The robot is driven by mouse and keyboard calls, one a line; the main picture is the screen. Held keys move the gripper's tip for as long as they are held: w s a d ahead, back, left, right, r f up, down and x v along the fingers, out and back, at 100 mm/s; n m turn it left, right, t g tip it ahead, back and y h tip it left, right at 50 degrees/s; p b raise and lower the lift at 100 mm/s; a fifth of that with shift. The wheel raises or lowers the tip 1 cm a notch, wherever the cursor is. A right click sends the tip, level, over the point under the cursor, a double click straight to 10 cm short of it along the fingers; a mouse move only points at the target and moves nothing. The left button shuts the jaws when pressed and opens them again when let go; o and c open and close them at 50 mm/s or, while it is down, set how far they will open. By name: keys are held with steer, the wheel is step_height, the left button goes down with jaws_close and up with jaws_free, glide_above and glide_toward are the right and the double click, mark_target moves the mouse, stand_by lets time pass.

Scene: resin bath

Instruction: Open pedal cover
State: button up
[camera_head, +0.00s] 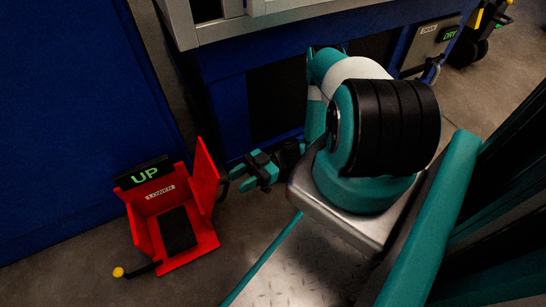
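A red pedal box (146,230) stands on the floor at left, with a label reading LOWER and a black pedal (177,230) showing inside. Its red cover (204,180) stands upright along the box's right side, so the pedal is uncovered. A dark curved handle (224,187) shows at the cover's right face. My teal and black gripper (246,175) is just right of the cover, by this handle. Whether it touches the handle, and how far its fingers are apart, is too small and dark to tell.
A black display (144,173) reading UP sits behind the box. A yellow-knobbed lever (119,272) sticks out at its lower left. A blue panel (70,130) fills the left; a blue-sided tank (229,105) with a grey rim is behind. A DRAIN panel (430,45) reads DRY.

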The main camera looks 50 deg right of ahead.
steer(key=b+v, duration=0.7)
steer(key=v, duration=0.5)
steer(key=shift+d, duration=0.25)
